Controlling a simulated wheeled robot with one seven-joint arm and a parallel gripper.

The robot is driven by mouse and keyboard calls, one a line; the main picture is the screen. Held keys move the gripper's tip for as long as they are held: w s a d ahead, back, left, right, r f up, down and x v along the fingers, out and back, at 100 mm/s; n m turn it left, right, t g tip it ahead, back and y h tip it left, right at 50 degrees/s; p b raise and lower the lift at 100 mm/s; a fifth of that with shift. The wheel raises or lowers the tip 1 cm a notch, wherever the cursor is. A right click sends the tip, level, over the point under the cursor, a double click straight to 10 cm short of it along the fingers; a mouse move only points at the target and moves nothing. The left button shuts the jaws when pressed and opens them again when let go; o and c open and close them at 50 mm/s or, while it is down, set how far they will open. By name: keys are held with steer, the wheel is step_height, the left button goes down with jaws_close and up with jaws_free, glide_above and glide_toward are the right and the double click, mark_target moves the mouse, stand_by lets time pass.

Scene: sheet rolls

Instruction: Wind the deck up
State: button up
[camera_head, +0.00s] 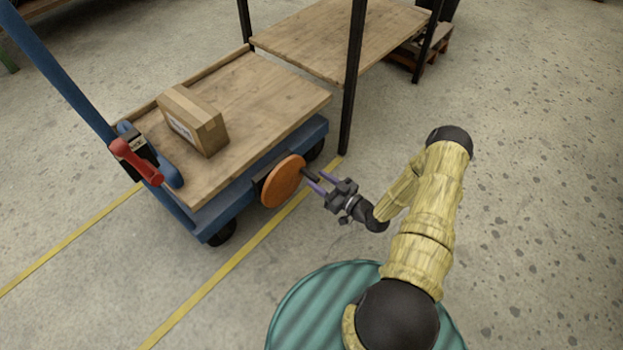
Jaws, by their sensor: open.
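The deck (262,90) is a wooden board on a blue wheeled cart at the left. An orange disc (282,183) is mounted on the cart's near side, with a dark handle (311,175) sticking out from it. My gripper (315,181) is open, with its purple fingers pointing left at the disc and the handle between or close to them. I cannot tell whether the fingers touch the handle. A red lever (135,162) sits at the cart's left end by the blue push bar.
A cardboard box (193,119) rests on the deck. A wooden table (335,38) with black posts stands just behind the cart's far end. Yellow lines (235,262) mark the floor. The concrete floor at the right is clear.

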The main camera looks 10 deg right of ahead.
mark_target(301, 169)
steer(key=b+x, duration=0.1)
steer(key=x, duration=0.3)
jaws_close()
